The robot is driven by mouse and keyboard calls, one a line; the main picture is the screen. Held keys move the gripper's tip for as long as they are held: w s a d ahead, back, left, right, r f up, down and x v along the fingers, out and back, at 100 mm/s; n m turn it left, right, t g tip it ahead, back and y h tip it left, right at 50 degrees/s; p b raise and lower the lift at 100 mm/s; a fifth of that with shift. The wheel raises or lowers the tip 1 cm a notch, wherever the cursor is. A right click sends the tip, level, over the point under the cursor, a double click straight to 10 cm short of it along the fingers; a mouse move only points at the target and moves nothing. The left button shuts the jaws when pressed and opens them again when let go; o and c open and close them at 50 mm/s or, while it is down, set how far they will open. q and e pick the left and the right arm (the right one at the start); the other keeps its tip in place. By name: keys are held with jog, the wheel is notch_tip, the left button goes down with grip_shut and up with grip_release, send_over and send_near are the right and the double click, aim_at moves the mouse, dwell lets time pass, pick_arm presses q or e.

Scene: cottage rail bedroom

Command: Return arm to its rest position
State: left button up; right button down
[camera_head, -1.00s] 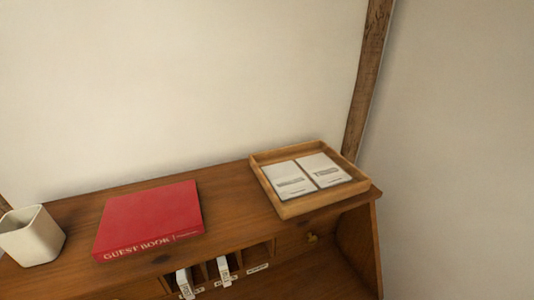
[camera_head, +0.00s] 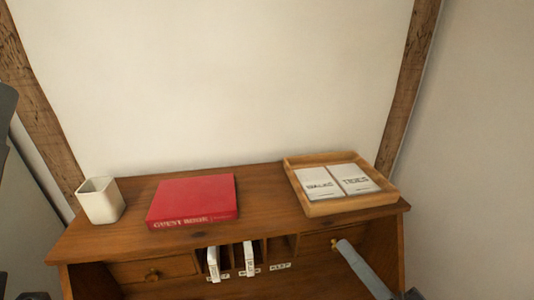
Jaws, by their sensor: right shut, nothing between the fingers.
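My right gripper (camera_head: 346,248) reaches in from the bottom right of the head view. Its fingers are shut with nothing between them. Its pale tip shows in front of the desk's right drawer, below the wooden tray; I cannot tell whether it touches the desk. The rest of the right arm is mostly cut off by the bottom edge. Dark grey parts of mine show at the left edge and bottom left, but no left fingers can be made out.
The wooden desk (camera_head: 265,205) carries a white cup (camera_head: 101,202), a red guest book (camera_head: 193,200) and a wooden tray (camera_head: 350,206) with two white cards. White-tagged items (camera_head: 249,258) stand in the labelled slots below. Wall and timber posts are behind.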

jog(key=s+a+r+n+t+y, duration=0.1)
jog(key=a+r+n, duration=0.15)
jog(key=r, duration=0.45)
jog(key=s+a+r+n+t+y, duration=0.1)
jog(key=a+r+n, duration=0.15)
jog(key=r, duration=0.45)
jog(key=s+d+r+m+t+h+p, duration=0.1)
jog(key=s+d+r+t+h, duration=0.25)
jog(key=r+h, duration=0.3)
jog(key=s+d+r+m+t+h+p, duration=0.1)
jog(key=s+d+r+t+h, duration=0.3)
jog(key=r, duration=0.4)
notch_tip(320, 180, up, 25)
jog(key=w+p, duration=0.1)
jog(key=p, duration=2.4)
jog(key=shift+d+g+h, duration=0.15)
jog(key=shift+g+h, duration=0.2)
